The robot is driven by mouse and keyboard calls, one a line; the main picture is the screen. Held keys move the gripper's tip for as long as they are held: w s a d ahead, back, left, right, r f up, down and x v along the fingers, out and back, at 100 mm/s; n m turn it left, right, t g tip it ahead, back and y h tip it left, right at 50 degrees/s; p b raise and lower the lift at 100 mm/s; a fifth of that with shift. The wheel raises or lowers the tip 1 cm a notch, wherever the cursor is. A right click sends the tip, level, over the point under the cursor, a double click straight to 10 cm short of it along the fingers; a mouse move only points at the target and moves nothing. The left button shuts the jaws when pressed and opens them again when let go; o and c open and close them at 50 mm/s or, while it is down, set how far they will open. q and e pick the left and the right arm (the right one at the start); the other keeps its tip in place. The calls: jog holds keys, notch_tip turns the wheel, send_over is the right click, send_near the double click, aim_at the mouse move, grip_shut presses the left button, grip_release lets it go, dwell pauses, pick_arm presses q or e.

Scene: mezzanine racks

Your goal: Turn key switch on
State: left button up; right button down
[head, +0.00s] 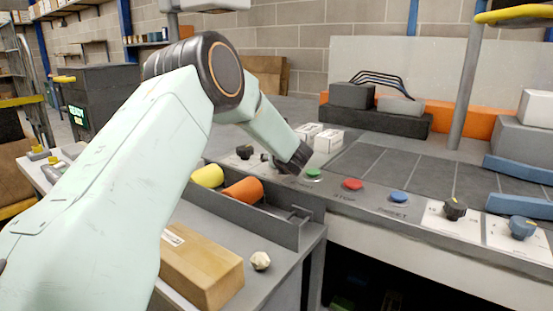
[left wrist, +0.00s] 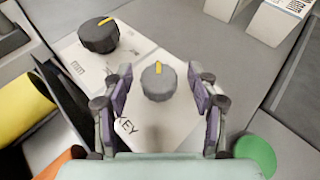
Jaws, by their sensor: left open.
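The key switch (left wrist: 158,82) is a round grey knob with a yellow mark pointing toward the top of the left wrist view. It sits on a white plate, with a tag reading "KEY" (left wrist: 127,127) just below it. My left gripper (left wrist: 160,92) is open, its two purple-padded fingers on either side of the knob, with gaps visible between pads and knob. In the head view my left arm reaches over the panel and largely hides the switch. My right gripper is not in view.
A dark knob with a yellow mark (left wrist: 98,36) is close by at upper left. A green button (head: 313,174) is beside the wrist, with red (head: 352,184) and blue (head: 398,196) buttons further right. A grey bin (head: 262,214) holds yellow and orange cylinders.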

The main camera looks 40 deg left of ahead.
pick_arm(q)
jog(key=shift+w+a+f, duration=0.15)
jog(key=shift+w+a, duration=0.05)
jog(key=shift+a, duration=0.2)
jog(key=c, duration=1.2)
